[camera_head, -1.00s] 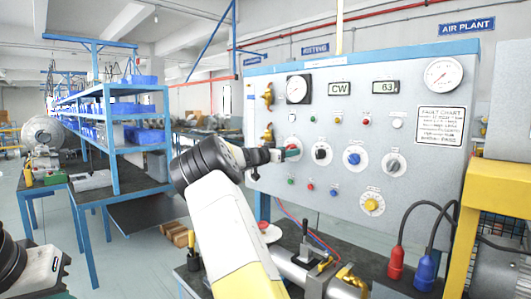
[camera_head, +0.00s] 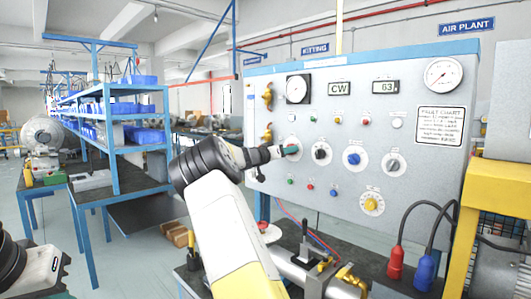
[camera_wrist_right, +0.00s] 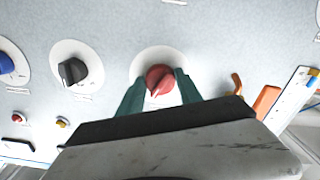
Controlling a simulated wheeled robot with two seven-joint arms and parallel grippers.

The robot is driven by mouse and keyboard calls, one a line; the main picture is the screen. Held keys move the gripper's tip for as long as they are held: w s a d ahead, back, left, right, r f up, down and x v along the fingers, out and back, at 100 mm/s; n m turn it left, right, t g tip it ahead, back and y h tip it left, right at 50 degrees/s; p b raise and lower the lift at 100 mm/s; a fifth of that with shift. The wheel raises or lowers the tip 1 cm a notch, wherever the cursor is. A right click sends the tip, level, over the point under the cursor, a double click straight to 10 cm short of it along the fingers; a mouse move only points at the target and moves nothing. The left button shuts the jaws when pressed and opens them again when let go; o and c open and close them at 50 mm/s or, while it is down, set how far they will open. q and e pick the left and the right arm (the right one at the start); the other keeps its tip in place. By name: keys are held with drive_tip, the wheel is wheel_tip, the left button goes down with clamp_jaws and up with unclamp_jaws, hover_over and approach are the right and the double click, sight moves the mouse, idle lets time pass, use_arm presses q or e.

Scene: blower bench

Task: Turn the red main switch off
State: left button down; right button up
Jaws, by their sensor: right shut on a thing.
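The red main switch (camera_wrist_right: 160,80) is a round knob on a white disc on the grey panel, with a pale pointer mark on its lower left edge. My right gripper (camera_wrist_right: 160,88) has its two green fingers on either side of the knob, shut on it. In the head view, my right gripper (camera_head: 291,150) reaches the left part of the panel, and its fingers hide most of the knob.
The control panel (camera_head: 430,190) carries a black knob (camera_head: 321,154), a blue knob (camera_head: 354,158), a grey knob (camera_head: 393,165) and a yellow dial (camera_head: 371,204). Brass valves (camera_head: 267,97) stick out at its left edge. A yellow-framed machine (camera_head: 500,190) stands at the right.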

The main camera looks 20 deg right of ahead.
drive_tip(key=n, duration=1.4)
drive_tip(key=shift+r, duration=0.1)
idle(0.3)
drive_tip(key=o, duration=1.4)
drive_tip(key=shift+c, duration=0.2)
drive_tip(key=v, duration=0.7)
drive_tip(key=shift+a, duration=0.4)
drive_tip(key=shift+s, duration=0.15)
